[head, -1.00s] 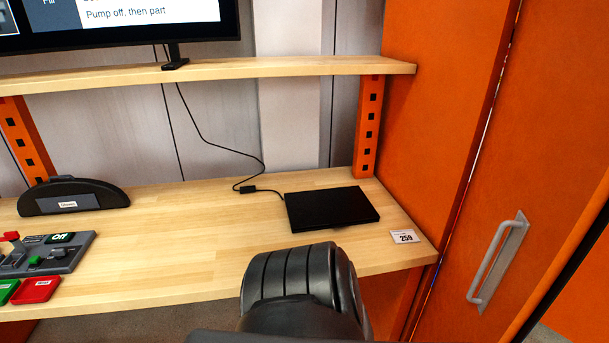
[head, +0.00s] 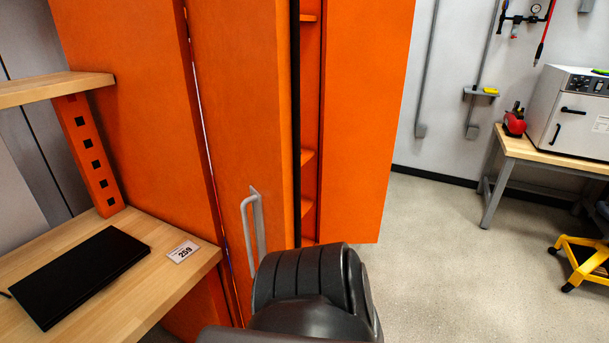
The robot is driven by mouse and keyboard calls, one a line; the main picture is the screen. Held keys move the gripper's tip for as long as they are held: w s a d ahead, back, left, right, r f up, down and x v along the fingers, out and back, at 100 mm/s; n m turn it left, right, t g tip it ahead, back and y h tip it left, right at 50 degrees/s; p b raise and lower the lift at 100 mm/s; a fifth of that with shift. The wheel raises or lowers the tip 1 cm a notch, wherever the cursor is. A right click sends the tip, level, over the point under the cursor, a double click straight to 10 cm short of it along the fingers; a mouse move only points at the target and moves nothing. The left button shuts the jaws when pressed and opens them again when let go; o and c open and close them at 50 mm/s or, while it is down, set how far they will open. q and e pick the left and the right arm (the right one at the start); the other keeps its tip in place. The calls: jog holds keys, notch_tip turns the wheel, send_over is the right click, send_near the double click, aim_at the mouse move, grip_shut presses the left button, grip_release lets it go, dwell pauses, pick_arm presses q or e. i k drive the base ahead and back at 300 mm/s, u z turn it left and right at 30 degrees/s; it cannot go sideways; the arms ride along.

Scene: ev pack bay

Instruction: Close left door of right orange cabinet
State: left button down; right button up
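The right orange cabinet stands in the middle of the head view, with several shelf edges (head: 308,160) showing inside through a narrow upright opening. Its left door (head: 238,120) is the orange panel left of that opening and looks ajar; how far it stands out is hard to tell. A grey bar handle (head: 255,228) is on this door. A wide orange panel (head: 365,120) right of the opening looks like the right door swung open. A black rounded part of my own arm covers the bottom of the left door. Neither gripper is in view.
A wooden workbench (head: 140,285) with a black flat box (head: 75,272) and a 259 label (head: 183,252) is at the left. Open grey floor (head: 450,250) lies right of the cabinet. A table with a white oven (head: 570,115) and a yellow stool (head: 585,262) are further right.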

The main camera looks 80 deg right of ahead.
aim_at(246, 53)
jog(key=z, duration=2.15)
jog(key=i, duration=0.5)
jog(key=z, duration=0.5)
jog(key=k, duration=0.85)
jog(key=u, duration=0.65)
